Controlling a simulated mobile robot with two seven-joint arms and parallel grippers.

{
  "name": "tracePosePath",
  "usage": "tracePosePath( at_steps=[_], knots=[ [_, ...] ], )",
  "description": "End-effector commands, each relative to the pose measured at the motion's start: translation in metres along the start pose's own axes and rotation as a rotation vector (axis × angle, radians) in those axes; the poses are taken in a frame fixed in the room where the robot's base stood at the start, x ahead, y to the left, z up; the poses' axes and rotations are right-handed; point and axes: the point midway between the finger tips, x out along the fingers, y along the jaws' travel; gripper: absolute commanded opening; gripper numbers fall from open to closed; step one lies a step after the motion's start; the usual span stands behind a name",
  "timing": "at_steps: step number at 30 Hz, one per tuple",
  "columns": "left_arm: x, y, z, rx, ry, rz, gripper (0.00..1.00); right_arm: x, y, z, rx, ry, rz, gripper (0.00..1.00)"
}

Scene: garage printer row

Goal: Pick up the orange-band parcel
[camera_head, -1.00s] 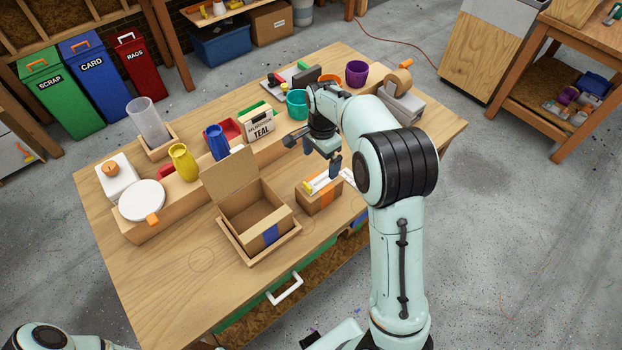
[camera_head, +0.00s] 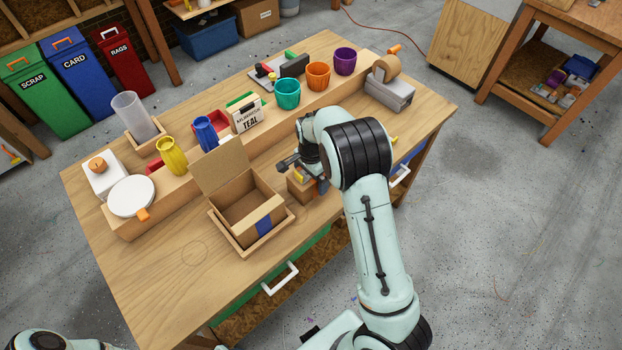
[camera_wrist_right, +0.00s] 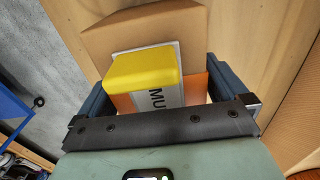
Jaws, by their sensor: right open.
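The orange-band parcel (camera_head: 298,190) is a small brown box near the table's front edge, partly hidden by my right arm in the head view. In the right wrist view the parcel (camera_wrist_right: 110,42) shows its orange band (camera_wrist_right: 196,84), with a white label (camera_wrist_right: 170,94) reading "MU" and a yellow block (camera_wrist_right: 144,72) over it. My right gripper (camera_wrist_right: 160,82) is open, its two dark fingers on either side of the parcel's banded part. In the head view the right gripper (camera_head: 312,182) is at the parcel, its fingertips partly hidden. My left gripper is out of view.
Behind are a "TEAL" sign (camera_head: 246,116), a teal cup (camera_head: 287,94) and a tape dispenser (camera_head: 390,90). The table's front left is clear.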

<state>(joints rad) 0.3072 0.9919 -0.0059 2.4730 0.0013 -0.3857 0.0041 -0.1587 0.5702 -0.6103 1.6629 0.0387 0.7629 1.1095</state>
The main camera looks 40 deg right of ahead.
Motion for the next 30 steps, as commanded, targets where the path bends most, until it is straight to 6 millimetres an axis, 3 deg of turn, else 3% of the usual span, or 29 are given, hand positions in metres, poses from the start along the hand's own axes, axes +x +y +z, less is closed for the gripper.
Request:
tracePosePath(
  at_steps=[5,6,11,12,23,30],
  knots=[
    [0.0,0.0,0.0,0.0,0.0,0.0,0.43,0.0,0.0,0.0,0.0,0.0,-0.001,1.0],
    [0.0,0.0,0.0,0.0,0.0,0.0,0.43,0.0,0.0,0.0,0.0,0.0,-0.001,0.94],
    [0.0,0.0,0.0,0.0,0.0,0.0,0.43,0.0,0.0,0.0,0.0,0.0,-0.001,0.41],
    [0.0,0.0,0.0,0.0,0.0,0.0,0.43,-0.001,-0.001,0.0,0.0,0.0,-0.003,0.38],
    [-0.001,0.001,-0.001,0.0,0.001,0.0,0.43,-0.009,-0.002,0.0,-0.002,0.001,-0.005,0.38],
    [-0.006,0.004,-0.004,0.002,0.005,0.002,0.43,-0.047,-0.003,0.0,-0.002,0.001,-0.01,0.38]
  ],
)
